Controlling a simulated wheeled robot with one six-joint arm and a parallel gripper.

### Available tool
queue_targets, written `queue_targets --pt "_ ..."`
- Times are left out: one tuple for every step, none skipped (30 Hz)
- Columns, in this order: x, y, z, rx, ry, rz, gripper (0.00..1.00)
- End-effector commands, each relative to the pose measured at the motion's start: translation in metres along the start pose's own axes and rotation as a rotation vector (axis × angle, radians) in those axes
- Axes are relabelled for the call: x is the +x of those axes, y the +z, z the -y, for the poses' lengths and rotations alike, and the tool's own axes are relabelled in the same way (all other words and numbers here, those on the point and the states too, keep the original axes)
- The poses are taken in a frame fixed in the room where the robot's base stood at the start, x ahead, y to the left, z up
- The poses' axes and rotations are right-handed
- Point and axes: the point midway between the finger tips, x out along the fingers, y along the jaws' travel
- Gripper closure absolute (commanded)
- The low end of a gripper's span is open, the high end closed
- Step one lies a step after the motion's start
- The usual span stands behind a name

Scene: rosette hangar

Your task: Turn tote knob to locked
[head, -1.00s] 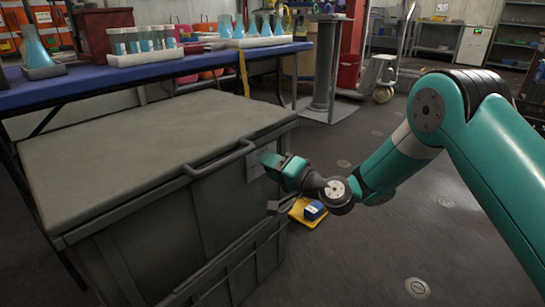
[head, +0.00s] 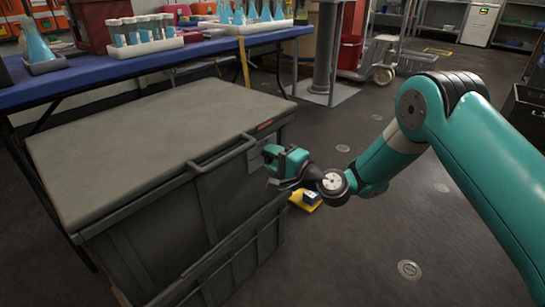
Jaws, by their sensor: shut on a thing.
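The large grey tote (head: 165,150) stands on the floor with its lid shut and a bar handle (head: 222,152) along the lid's front edge. A small light plate (head: 257,160) shows on its front face, right of the handle. My gripper (head: 269,158) is at this plate, its teal body against the front face. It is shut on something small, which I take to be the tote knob. The knob itself is hidden behind the gripper, so its angle cannot be seen. A small red mark (head: 264,126) shows on the lid's edge above.
A blue-topped table (head: 130,68) with racks and flasks stands behind the tote. A yellow item with a dark blue block (head: 309,198) lies on the floor below my gripper. The floor (head: 400,220) to the right is mostly clear.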

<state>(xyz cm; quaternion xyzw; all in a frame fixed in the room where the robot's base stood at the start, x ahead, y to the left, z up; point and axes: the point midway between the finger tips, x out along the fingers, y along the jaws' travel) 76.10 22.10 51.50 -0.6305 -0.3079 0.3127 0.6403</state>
Motion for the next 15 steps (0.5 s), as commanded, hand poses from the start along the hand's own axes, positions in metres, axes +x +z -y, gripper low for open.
queue_targets --pt "-0.0002 -0.0015 0.0002 0.000 -0.001 -0.004 0.86" --pt "-0.0002 -0.0015 0.0002 0.000 -0.001 -0.004 0.86" --pt "-0.0003 -0.0015 0.0001 0.000 -0.001 -0.004 0.86" --pt "-0.0002 -0.0015 0.0001 0.000 -0.001 -0.004 0.86" --pt "-0.0002 -0.0015 0.0001 0.000 -0.001 -0.004 0.86" --pt "-0.0003 -0.0015 0.0002 0.000 -0.001 -0.004 0.86" --pt "-0.0003 -0.0015 0.0001 0.000 -0.001 -0.004 0.60" --pt "-0.0003 -0.0015 0.0001 -0.001 -0.001 -0.004 0.53" --pt "-0.0003 -0.0014 0.0001 -0.001 -0.001 -0.004 0.44" --pt "-0.0002 -0.0013 0.0001 -0.001 -0.001 -0.003 0.38" --pt "-0.0002 -0.0012 0.0001 -0.001 -0.001 -0.003 0.38" --pt "-0.0002 -0.0010 0.0001 -0.001 -0.001 -0.002 0.38" --pt "-0.0001 -0.0009 0.0001 -0.001 -0.001 -0.002 0.38" --pt "-0.0001 -0.0008 0.0001 -0.001 -0.001 -0.002 0.38" --pt "-0.0001 -0.0006 0.0001 -0.001 -0.001 -0.002 0.38"
